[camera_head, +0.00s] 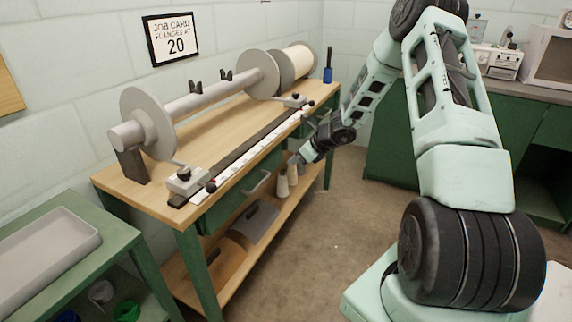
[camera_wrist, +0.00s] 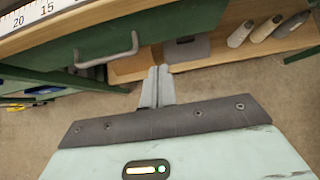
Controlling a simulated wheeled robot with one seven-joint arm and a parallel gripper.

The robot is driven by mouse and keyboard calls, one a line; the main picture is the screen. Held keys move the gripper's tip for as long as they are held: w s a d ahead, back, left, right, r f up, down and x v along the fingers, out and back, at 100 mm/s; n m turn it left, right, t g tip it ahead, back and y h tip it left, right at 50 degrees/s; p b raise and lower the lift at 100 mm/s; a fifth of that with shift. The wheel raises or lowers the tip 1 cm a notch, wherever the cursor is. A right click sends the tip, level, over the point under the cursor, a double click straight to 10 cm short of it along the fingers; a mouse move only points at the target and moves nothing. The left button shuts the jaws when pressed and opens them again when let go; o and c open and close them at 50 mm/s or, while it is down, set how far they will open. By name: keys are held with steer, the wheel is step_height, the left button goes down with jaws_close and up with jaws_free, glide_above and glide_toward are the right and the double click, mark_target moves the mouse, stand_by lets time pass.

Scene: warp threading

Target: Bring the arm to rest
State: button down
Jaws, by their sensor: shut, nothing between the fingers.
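My arm reaches from the right of the head view down to the front of the wooden workbench (camera_head: 110,178). My gripper (camera_head: 294,161) is beside the bench's front edge, below the bench top, and partly small in that view. In the wrist view my gripper (camera_wrist: 157,72) has its two fingers together with nothing between them. It is in front of the green drawer front (camera_wrist: 160,32) and its grey handle (camera_wrist: 107,50). I cannot tell whether it touches the bench.
On the bench stand a warp beam with grey flanges (camera_head: 147,122), a ruler (camera_head: 232,175) and a blue-handled tool (camera_head: 328,72). Pale cones (camera_head: 283,185) stand on the lower shelf. A grey tray (camera_head: 45,245) lies on the left cart. The brown floor (camera_head: 315,235) in front is clear.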

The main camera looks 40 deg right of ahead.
steer(key=shift+v, duration=2.1)
steer(key=s+a+r+n+g+y+p, duration=0.15)
steer(key=a+r+n, duration=0.3)
steer(key=a, duration=0.55)
steer(key=s+a+r+n+g+p, duration=0.2)
steer(key=a+r+n, duration=0.3)
steer(key=a, duration=0.4)
steer(key=s+a+r+n+g+y+p, duration=0.1)
steer(key=s+a+r+n+g, duration=0.15)
steer(key=a+n, duration=0.6)
steer(key=s+a+r+n+g+h+p, duration=0.1)
steer(key=s+a+r+n, duration=0.25)
steer(key=s+a, duration=0.25)
steer(key=s+a+r+n+g+h+p, duration=0.1)
steer(key=s+a+r+n+p, duration=0.15)
steer(key=s+a+n, duration=0.3)
steer(key=s+a+r+n+h+p, duration=0.1)
steer(key=s+r+n, duration=0.1)
steer(key=s+n, duration=0.4)
steer(key=s+r+n+h+p, duration=0.1)
steer(key=s+r+n+h, duration=0.1)
steer(key=s+n, duration=0.4)
steer(key=s+r, duration=0.1)
steer(key=s, duration=0.2)
steer(key=shift+a, duration=0.4)
